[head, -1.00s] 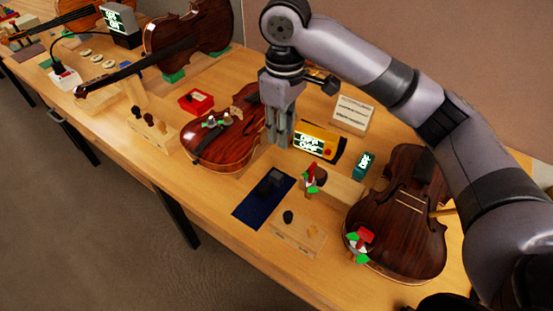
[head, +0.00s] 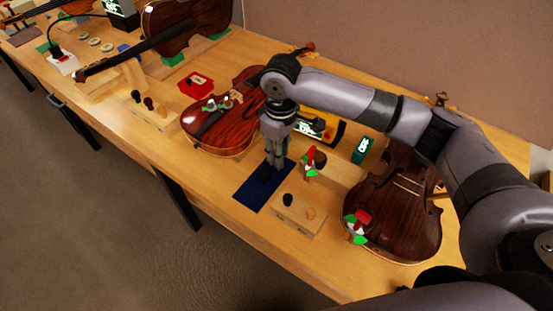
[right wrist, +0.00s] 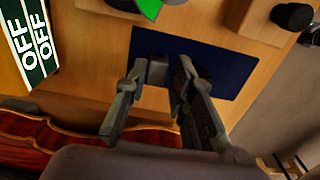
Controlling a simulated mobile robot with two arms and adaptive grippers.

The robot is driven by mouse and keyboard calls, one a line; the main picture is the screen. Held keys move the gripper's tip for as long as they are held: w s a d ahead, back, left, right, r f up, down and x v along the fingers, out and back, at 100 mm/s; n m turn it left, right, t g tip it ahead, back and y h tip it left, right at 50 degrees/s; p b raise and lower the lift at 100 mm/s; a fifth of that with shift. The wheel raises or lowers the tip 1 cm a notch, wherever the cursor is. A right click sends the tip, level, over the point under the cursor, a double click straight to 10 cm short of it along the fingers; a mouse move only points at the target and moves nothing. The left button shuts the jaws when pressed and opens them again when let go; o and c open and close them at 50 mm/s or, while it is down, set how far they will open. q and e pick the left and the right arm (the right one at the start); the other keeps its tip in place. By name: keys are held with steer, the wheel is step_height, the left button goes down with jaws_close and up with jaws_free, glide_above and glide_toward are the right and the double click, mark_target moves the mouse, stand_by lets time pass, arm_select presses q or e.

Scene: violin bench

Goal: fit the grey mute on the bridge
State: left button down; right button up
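The grey mute (right wrist: 157,71) is a small block on the dark blue mat (right wrist: 215,72). In the right wrist view it lies between the spread fingertips of my right gripper (right wrist: 160,75), with a gap visible on its right. In the head view this gripper (head: 274,162) points down over the mat (head: 262,190) and mostly hides the mute. The middle violin (head: 228,132) lies behind and left of the gripper, with a small pale bridge (head: 236,97) on its top. My left gripper is not in view.
A wooden block with knobs (head: 298,214) stands right of the mat. Red-and-green clips (head: 311,163) stand close by, and a yellow box (head: 335,129) with a lit display stands behind. Another violin (head: 395,215) lies at right. The table front left of the mat is clear.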

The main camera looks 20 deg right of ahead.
steer(key=f, duration=0.3)
steer(key=shift+w+a+f, duration=0.1)
steer(key=shift+w+f, duration=0.15)
steer(key=shift+f, duration=0.05)
jaws_close()
